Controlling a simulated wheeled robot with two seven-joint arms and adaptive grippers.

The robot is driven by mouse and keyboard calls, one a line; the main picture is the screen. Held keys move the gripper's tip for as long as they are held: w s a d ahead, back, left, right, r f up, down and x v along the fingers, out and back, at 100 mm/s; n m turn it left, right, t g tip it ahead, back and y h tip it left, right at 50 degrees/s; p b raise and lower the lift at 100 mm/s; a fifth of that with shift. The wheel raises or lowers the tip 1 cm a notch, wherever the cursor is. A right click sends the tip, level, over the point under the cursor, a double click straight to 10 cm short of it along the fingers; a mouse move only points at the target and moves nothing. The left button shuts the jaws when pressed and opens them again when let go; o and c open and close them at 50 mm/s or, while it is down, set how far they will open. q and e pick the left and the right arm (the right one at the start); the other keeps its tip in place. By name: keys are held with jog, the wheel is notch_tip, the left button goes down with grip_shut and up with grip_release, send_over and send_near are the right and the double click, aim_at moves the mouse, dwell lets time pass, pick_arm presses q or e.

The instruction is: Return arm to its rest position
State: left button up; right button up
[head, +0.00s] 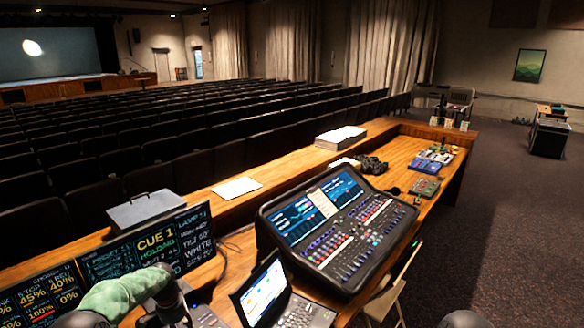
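My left arm comes in at the bottom left, with a pale green, wrinkled covering over part of it. The dark end of this arm, where my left gripper (170,308) appears to be, is over the desk in front of the cue screens. Its fingers cannot be made out, so I cannot tell whether it is open or shut. A rounded grey part of my own body shows at the bottom edge right of centre. My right gripper is not in view.
The mixing console (335,225) fills the middle of the wooden desk (400,148). A laptop (280,298) stands in front of it. Cue screens (155,248) are close to my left arm. A folding chair (392,290) is at the desk's front edge. Carpet (510,215) on the right is clear.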

pick_arm(q)
jog(key=s+d+f+n+h, duration=0.1)
jog(key=s+d+f, duration=0.3)
jog(key=d+f, duration=0.1)
jog(key=s+d+f+n, duration=0.1)
jog(key=s+d+f, duration=0.3)
jog(key=d+f, duration=0.1)
jog(key=s+d+f+n+h, duration=0.1)
jog(key=s+d+f, duration=0.3)
jog(key=d+f, duration=0.1)
jog(key=shift+s+d+f+h, duration=0.1)
jog(key=shift+d+h, duration=0.05)
jog(key=shift+d, duration=0.2)
jog(key=shift+s+d+f+h, duration=0.1)
jog(key=shift+d+h, duration=0.05)
jog(key=shift+d, duration=0.2)
jog(key=s+d+f+n, duration=0.2)
jog(key=s+d, duration=0.3)
jog(key=s, duration=0.6)
jog(key=s+d+f+n, duration=0.1)
jog(key=s+d+n, duration=0.25)
jog(key=s, duration=0.65)
notch_tip(320, 180, down, 17)
jog(key=b, duration=1.6)
jog(key=shift+s+d+h+b, duration=0.15)
jog(key=shift+d+h+b, duration=0.1)
jog(key=shift+h+b, duration=0.15)
jog(key=shift+r+m, duration=0.1)
jog(key=shift+m, duration=0.15)
